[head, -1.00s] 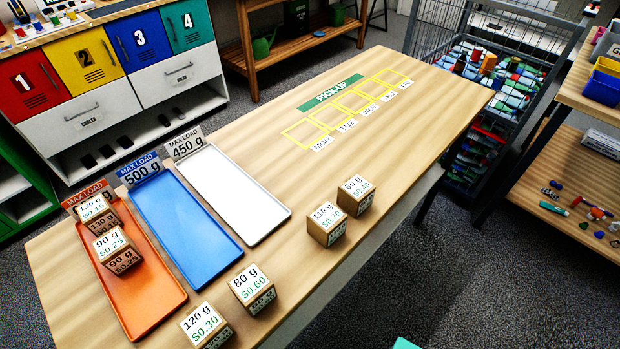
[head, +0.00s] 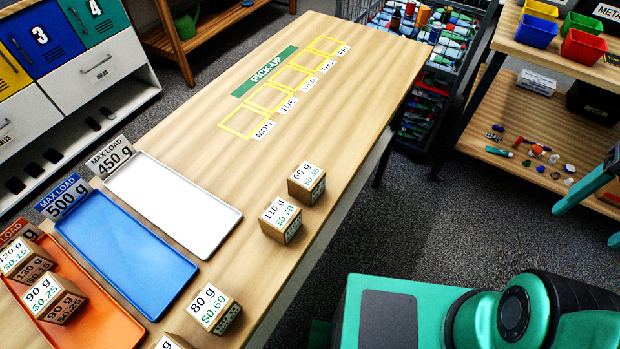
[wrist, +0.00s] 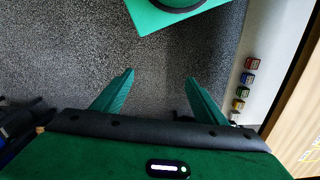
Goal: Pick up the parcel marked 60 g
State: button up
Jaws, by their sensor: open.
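The parcel marked 60 g (head: 306,184) is a small brown cube with a white top label reading 60 g and a green price. It stands on the wooden table near its right edge, in the head view. The 110 g parcel (head: 280,220) stands just in front of it, close by. My gripper (wrist: 160,82) shows in the wrist view with its two green fingers spread apart and nothing between them. It is over the grey floor, away from the parcels. The 60 g parcel is not seen in the wrist view.
The white tray (head: 228,217), blue tray (head: 172,288) and orange tray (head: 125,333) lie on the table's left. The 90 g parcel (head: 50,297) sits on the orange tray; the 80 g parcel (head: 213,308) is on bare table. Yellow pick-up squares (head: 238,121) are farther back. A wire cart stands beyond.

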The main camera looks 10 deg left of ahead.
jog(key=w+a+r+n, duration=0.1)
jog(key=w+a+n, duration=0.4)
jog(key=w+a, duration=0.35)
jog(key=n, duration=1.4)
send_over(306, 175)
jog(key=shift+w+d+f, duration=0.2)
jog(key=shift+w+d, duration=0.1)
jog(key=shift+w, duration=0.1)
jog(key=shift+s+a+f, duration=0.15)
jog(key=shift+s+f, duration=0.05)
jog(key=shift+f, duration=0.05)
notch_tip(306, 175, down, 10)
jog(key=shift+s+a+f, duration=0.1)
jog(key=shift+s+f, duration=0.05)
jog(key=c, duration=1.1)
